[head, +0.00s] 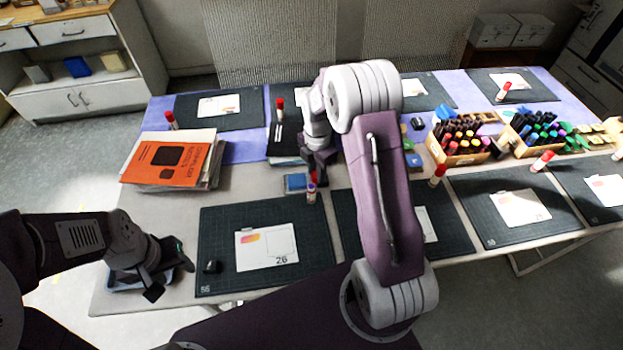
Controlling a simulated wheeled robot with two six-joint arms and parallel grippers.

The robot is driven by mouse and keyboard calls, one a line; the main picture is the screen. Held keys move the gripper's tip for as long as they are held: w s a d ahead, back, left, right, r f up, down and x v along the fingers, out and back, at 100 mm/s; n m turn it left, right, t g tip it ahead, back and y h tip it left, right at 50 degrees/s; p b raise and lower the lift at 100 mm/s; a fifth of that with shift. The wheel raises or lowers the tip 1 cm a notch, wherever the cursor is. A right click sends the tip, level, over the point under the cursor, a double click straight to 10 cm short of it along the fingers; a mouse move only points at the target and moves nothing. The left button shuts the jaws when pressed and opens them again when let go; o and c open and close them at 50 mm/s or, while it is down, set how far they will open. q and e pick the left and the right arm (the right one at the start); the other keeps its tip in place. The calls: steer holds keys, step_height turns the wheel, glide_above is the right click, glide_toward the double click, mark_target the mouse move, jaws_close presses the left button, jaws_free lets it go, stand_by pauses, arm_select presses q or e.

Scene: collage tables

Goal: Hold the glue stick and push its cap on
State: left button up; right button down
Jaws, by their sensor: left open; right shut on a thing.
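A glue stick (311,196) with a pale body stands by the top right corner of the front mat, below my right gripper. My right gripper (315,178) comes down from above and is shut at its top end, where a little red shows between the fingers. The fingers hide most of that end, so I cannot tell how the cap sits. My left gripper (172,279) is open and empty at the table's front left, over a dark tray (125,284) and well apart from the glue stick.
A blue pad (296,182) lies just left of the glue stick. A front mat (222,226) holds a printed card (266,247) and a small black object (211,267). Orange-topped books (172,160) stand behind left. Marker boxes (458,155) and other red-capped glue sticks (438,176) are right.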

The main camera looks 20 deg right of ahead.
steer(key=s+d+r, duration=0.4)
steer(key=d+r, duration=0.2)
steer(key=d, duration=0.3)
steer(key=shift+s+b, duration=0.35)
steer(key=shift+s, duration=0.05)
